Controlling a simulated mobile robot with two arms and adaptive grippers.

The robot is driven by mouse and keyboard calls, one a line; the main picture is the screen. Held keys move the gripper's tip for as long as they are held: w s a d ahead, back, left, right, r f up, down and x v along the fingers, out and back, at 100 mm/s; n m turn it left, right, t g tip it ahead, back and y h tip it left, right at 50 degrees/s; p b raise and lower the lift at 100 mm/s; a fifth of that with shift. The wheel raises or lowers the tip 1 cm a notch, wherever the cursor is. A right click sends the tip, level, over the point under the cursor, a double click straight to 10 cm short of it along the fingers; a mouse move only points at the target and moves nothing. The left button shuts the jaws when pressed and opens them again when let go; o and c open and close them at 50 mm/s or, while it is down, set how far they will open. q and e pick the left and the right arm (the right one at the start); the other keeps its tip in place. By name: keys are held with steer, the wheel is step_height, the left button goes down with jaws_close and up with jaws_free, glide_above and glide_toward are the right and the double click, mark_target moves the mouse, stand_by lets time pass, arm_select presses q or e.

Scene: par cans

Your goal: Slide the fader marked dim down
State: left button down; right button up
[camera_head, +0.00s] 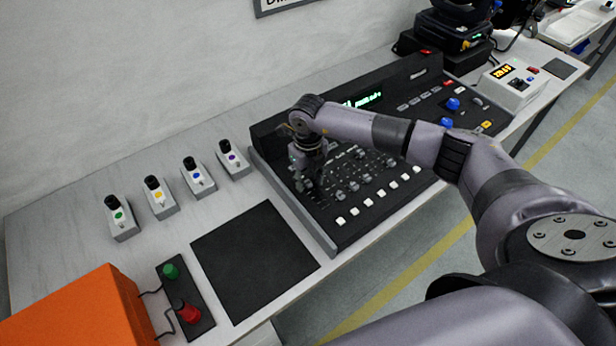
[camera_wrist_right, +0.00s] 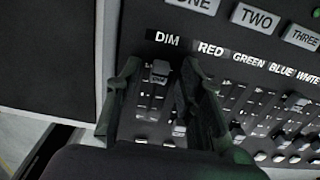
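The dim fader (camera_wrist_right: 160,72) shows in the right wrist view, its dark cap near the upper end of its slot, just below the white DIM label (camera_wrist_right: 167,39). My right gripper (camera_wrist_right: 158,82) is open, with one finger on each side of this fader and gaps beside the cap. In the head view my right gripper (camera_head: 312,185) points down over the left part of the black lighting console (camera_head: 335,238), hiding the dim fader there. My left gripper is in neither view.
Other fader columns, labelled RED (camera_wrist_right: 210,48), GREEN, BLUE and WHITE, lie close to the right of the dim fader. A black mat (camera_head: 255,260), a button box (camera_head: 184,300), an orange case (camera_head: 75,310) and several small switch blocks (camera_head: 158,197) stand left of the console.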

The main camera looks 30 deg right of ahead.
jaws_close()
stand_by(0.4)
stand_by(0.4)
